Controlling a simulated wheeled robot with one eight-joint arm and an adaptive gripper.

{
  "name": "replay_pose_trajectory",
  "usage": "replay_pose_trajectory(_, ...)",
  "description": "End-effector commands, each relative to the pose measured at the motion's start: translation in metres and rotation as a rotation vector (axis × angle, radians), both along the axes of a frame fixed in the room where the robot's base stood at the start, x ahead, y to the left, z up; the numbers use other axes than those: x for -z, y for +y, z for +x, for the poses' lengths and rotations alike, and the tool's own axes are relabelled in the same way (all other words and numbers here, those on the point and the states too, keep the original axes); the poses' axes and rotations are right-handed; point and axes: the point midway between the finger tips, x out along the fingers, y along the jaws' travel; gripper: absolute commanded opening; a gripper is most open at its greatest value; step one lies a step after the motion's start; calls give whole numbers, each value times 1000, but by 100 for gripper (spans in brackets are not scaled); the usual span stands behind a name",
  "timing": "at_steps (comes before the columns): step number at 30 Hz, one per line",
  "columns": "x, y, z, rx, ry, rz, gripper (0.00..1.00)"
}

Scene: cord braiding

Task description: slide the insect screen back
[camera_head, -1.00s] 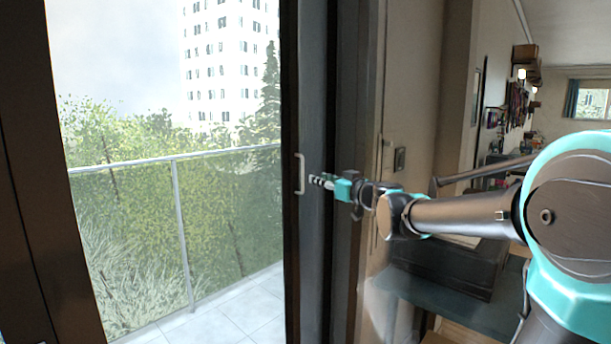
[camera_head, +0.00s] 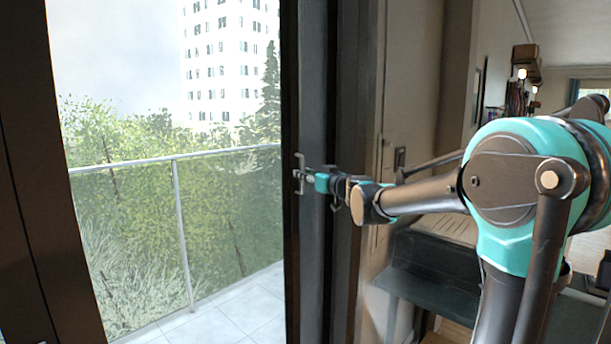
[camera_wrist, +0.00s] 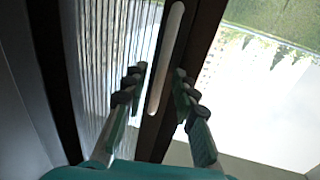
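The screen's pull handle (camera_head: 300,160) is a pale upright bar on the dark edge bar (camera_head: 290,250) at the right of the opening. In the wrist view the handle (camera_wrist: 166,55) runs lengthwise on a dark bar, with the pleated, see-through insect screen (camera_wrist: 105,45) on its left. My gripper (camera_head: 300,178) is at the lower part of the handle. In the wrist view my gripper (camera_wrist: 157,88) is open, one finger on each side of the handle. A gap shows between each finger and the handle. The handle's lower end lies between the fingers.
The opening left of the bar looks onto a balcony with a glass railing (camera_head: 175,230) and a tiled floor (camera_head: 230,320). A dark frame post (camera_head: 50,200) stands at the left. A dark bench (camera_head: 430,270) stands at the right, below my arm.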

Motion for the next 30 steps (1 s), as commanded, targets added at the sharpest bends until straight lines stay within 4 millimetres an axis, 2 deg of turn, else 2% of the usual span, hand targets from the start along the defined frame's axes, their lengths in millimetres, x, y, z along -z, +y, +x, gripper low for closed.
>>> replay_pose_trajectory(1,0,0,0,0,0,0,18)
replay_pose_trajectory(6,0,0,0,0,0,0,0)
replay_pose_trajectory(19,0,-2,3,2,0,0,0)
replay_pose_trajectory(27,0,-28,35,3,0,0,0)
replay_pose_trajectory(30,0,-31,39,2,0,0,0)
